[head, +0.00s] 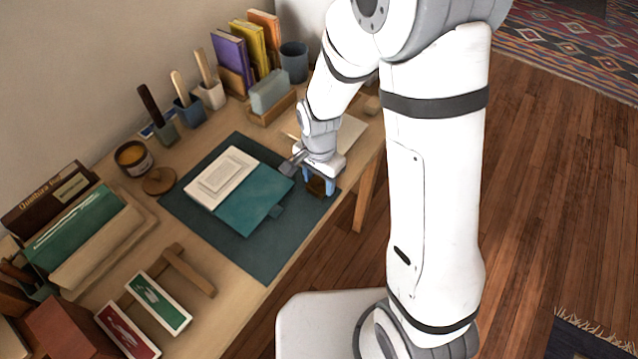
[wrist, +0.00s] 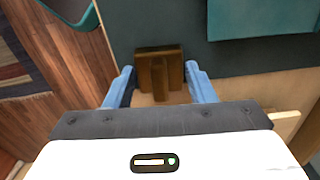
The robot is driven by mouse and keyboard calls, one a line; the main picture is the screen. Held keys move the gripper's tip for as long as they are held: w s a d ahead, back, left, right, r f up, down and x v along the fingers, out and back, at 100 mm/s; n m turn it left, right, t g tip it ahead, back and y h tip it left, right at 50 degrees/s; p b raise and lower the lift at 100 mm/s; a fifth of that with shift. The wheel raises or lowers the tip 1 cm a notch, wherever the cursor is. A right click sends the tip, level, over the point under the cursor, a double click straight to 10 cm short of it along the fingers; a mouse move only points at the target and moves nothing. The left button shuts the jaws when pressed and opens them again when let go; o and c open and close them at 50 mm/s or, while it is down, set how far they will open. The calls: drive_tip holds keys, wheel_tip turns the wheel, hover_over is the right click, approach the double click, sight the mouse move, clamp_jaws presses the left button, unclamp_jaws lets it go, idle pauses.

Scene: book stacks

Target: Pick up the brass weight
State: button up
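The brass weight (wrist: 159,73) is a dark brown-gold block with a narrower raised part. In the wrist view it lies between the two blue fingers of my gripper (wrist: 160,88), with a gap on each side. In the head view my gripper (head: 319,185) is low over the right corner of the dark teal mat (head: 262,262), and the brass weight (head: 317,187) shows between and behind its fingers. My gripper is open around the weight. Part of the weight is hidden by the fingers in the head view.
An open teal book (head: 250,200) lies on the mat left of my gripper. A grey block in a wooden holder (head: 271,108) and upright books (head: 232,62) stand behind. The table's front edge is close by, with wooden floor (head: 540,200) beyond.

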drive_tip(key=c, duration=0.9)
